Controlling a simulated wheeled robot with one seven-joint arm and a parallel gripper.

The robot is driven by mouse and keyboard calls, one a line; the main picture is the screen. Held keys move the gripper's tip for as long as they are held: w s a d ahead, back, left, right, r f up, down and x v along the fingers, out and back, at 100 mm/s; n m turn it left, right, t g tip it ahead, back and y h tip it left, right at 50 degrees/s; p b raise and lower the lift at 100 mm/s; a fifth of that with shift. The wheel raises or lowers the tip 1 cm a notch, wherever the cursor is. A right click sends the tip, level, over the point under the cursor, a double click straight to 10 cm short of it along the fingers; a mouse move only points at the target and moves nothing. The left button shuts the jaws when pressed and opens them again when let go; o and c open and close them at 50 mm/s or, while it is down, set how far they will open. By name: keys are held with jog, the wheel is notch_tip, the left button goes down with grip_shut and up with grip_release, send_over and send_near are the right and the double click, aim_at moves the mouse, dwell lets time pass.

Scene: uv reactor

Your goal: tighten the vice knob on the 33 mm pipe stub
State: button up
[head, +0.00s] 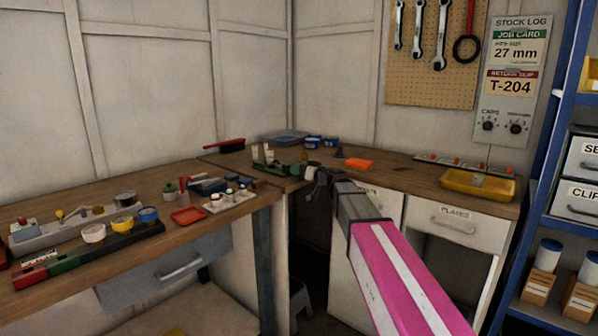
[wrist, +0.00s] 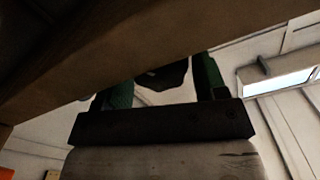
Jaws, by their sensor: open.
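A small green vice (head: 288,168) stands at the bench corner in the head view, with pale upright pieces beside it. Its knob and the 33 mm pipe stub are too small to tell apart there. My gripper (head: 312,178) is at the front edge of the bench, just right of and slightly below the vice. It is open. In the wrist view, two green uprights rise from a dark bar, with a dark rounded piece (wrist: 165,76) between them; I cannot tell whether this is the knob. Contact cannot be seen.
The wooden bench edge (wrist: 70,75) crosses close above in the wrist view. The left bench holds cups, a red tray (head: 188,215) and small parts. The job card (head: 516,52) reads 27 mm.

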jog(key=v, duration=1)
